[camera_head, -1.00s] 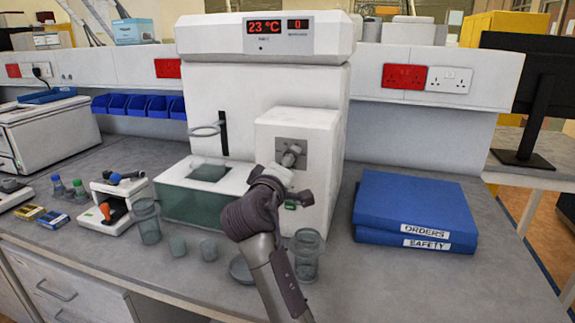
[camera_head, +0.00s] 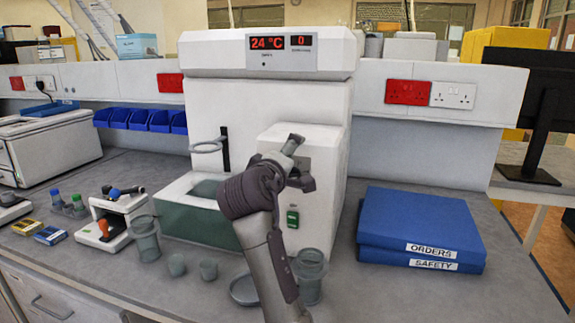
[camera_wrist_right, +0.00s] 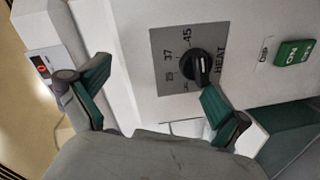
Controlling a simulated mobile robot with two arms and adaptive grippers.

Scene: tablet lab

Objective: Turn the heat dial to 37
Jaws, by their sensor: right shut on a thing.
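The heat dial (camera_wrist_right: 201,67) is a black knob on a grey plate marked 25, 37, 45 and HEAT in the right wrist view. A pale line shows on the knob; the number it points at is hard to read. In the head view my right gripper (camera_head: 303,162) is at the front of the white box (camera_head: 317,207) and hides most of the dial. The red display (camera_head: 281,42) reads 24 °C and 0. My left gripper is out of view.
A green ON switch (camera_head: 292,218) sits below my gripper. Glass beakers (camera_head: 311,277) stand close to my right forearm. Blue binders (camera_head: 420,225) lie to the right. A water bath (camera_head: 185,213) and a metal ring (camera_head: 208,146) are on the left.

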